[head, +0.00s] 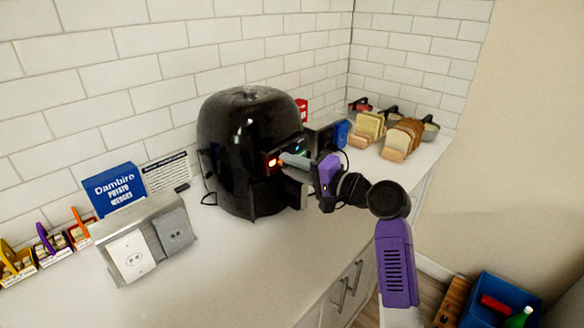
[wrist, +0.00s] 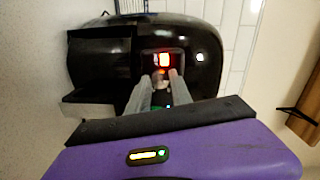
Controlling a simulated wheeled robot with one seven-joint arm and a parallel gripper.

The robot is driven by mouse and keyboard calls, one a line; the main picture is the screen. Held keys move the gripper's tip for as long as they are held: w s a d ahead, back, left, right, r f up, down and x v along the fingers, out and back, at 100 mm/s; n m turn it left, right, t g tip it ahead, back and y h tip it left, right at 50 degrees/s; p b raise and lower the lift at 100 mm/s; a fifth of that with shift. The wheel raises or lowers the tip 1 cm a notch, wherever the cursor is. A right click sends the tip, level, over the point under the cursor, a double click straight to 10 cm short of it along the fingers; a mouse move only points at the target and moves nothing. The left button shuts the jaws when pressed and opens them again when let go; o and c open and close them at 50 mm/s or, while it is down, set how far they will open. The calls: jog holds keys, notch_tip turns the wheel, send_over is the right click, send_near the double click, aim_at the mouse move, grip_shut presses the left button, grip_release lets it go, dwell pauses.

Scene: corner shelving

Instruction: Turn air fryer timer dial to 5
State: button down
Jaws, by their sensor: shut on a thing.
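The black air fryer (head: 235,160) stands upright on the white counter against the tiled wall. Its front panel with a lit red display (head: 271,161) faces my gripper (head: 283,159). In the wrist view the air fryer (wrist: 110,60) appears turned on its side, with the red display (wrist: 163,60) just beyond my fingertips. My gripper (wrist: 163,80) has its two grey fingers at the panel, shut on a small grey dial (wrist: 161,97) between them. The dial's markings and setting are too small to read.
A metal outlet box (head: 145,240) stands left on the counter (head: 250,275), near a blue potato wedges box (head: 115,188). Bread loaves (head: 400,140) and pans stand at the back right. A blue crate (head: 500,300) is on the floor at right. The counter's front middle is clear.

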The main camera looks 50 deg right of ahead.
jog(key=shift+f, duration=0.1)
dwell(0.3)
jog(key=c, duration=1.1)
grip_release()
jog(key=shift+c, duration=0.2)
jog(key=s+b, duration=0.1)
jog(key=s, duration=0.6)
jog(key=shift+s+d+r, duration=0.25)
jog(key=shift+s+r, duration=0.05)
jog(key=shift+s, duration=0.1)
